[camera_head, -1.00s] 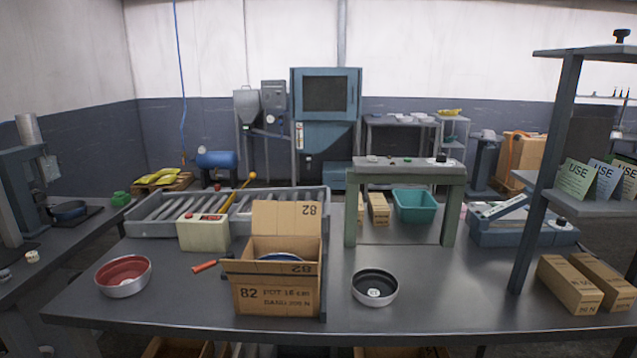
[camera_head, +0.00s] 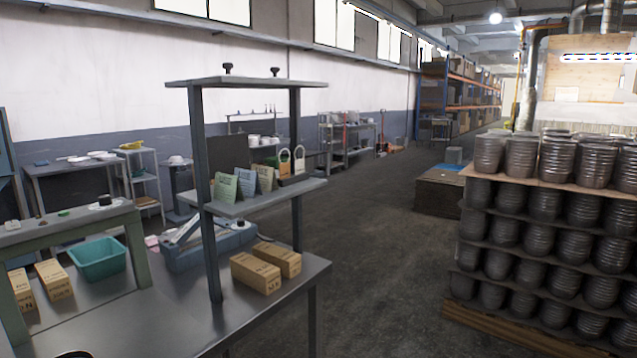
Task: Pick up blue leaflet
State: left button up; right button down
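A blue leaflet (camera_head: 246,182) stands on the middle shelf of the grey rack at the table's right end. It is between a green leaflet (camera_head: 225,188) on its left and a cream leaflet (camera_head: 265,178) on its right. The leaflets lean back a little and look close together or slightly overlapping.
The rack's shelf (camera_head: 305,186) sits between two posts, the front post (camera_head: 202,240) just left of the leaflets. Two cardboard boxes (camera_head: 256,273) lie below on the table. A teal bin (camera_head: 98,260) stands left. Stacked pots (camera_head: 545,240) fill the right; open floor (camera_head: 390,270) lies between.

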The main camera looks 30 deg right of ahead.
aim_at(249, 180)
jog(key=z, duration=0.5)
jog(key=i+l+u, duration=0.1)
jog(key=u, duration=0.3)
jog(key=l+u, duration=0.5)
jog(key=u, duration=0.25)
jog(key=l+u, duration=0.4)
jog(key=l, duration=0.6)
jog(key=k+l, duration=0.1)
jog(key=l, duration=0.4)
jog(key=l+u, duration=0.15)
jog(key=l, duration=0.3)
jog(key=k, duration=0.05)
